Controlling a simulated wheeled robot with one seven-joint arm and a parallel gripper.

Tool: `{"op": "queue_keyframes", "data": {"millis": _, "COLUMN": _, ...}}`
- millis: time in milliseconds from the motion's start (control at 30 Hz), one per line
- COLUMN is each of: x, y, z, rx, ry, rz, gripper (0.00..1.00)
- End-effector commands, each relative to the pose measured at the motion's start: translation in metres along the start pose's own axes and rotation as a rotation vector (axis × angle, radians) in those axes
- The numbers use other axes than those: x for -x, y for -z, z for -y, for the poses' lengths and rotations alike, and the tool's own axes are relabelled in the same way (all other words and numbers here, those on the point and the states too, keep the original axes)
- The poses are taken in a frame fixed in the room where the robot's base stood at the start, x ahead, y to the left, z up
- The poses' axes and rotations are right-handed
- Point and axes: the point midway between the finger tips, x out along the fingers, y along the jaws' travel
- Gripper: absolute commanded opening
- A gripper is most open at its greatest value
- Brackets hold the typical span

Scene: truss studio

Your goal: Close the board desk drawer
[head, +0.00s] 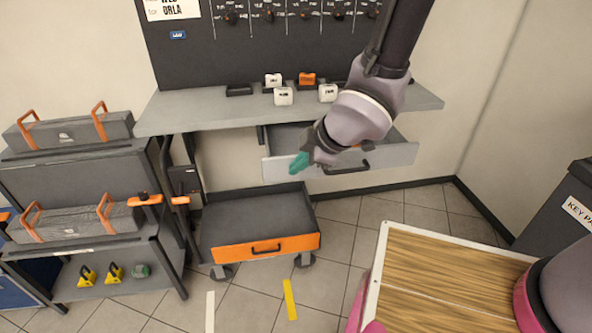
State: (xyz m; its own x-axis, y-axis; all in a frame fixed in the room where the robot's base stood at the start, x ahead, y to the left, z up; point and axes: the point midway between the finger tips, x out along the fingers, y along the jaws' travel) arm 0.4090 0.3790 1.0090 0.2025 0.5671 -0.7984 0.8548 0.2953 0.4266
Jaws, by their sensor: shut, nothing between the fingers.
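The board desk (190,112) stands against the wall under a dark board. Its grey drawer (395,157) is pulled out, with part of its dark inside visible below the desktop. My gripper (299,163) has teal fingertips and is shut and empty. It overlaps the left part of the drawer front in the head view. I cannot tell whether it touches the front. My arm hides the middle of the drawer.
A low wheeled unit with an open orange-fronted drawer (230,252) stands below. A shelf rack (70,175) with grey toolboxes is at left. Small white and orange blocks (283,96) sit on the desktop. A dark bin (560,215) is at right. Tiled floor (345,215) is partly clear.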

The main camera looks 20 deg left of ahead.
Motion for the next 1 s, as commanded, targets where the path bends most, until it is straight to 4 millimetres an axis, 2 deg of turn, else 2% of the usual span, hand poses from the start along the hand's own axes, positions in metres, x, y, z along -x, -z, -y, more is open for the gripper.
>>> {"op": "queue_keyframes", "data": {"millis": 167, "x": -0.023, "y": -0.001, "z": 0.0, "rx": -0.001, "ry": 0.001, "rz": 0.002, "gripper": 0.0}}
{"op": "queue_keyframes", "data": {"millis": 533, "x": -0.099, "y": -0.002, "z": 0.0, "rx": -0.002, "ry": 0.001, "rz": 0.004, "gripper": 0.0}}
{"op": "queue_keyframes", "data": {"millis": 600, "x": -0.103, "y": -0.001, "z": -0.014, "rx": -0.007, "ry": -0.004, "rz": 0.001, "gripper": 0.0}}
{"op": "queue_keyframes", "data": {"millis": 700, "x": -0.109, "y": -0.001, "z": -0.025, "rx": -0.006, "ry": -0.003, "rz": 0.001, "gripper": 0.0}}
{"op": "queue_keyframes", "data": {"millis": 1000, "x": -0.115, "y": -0.001, "z": -0.036, "rx": -0.005, "ry": -0.001, "rz": 0.002, "gripper": 0.0}}
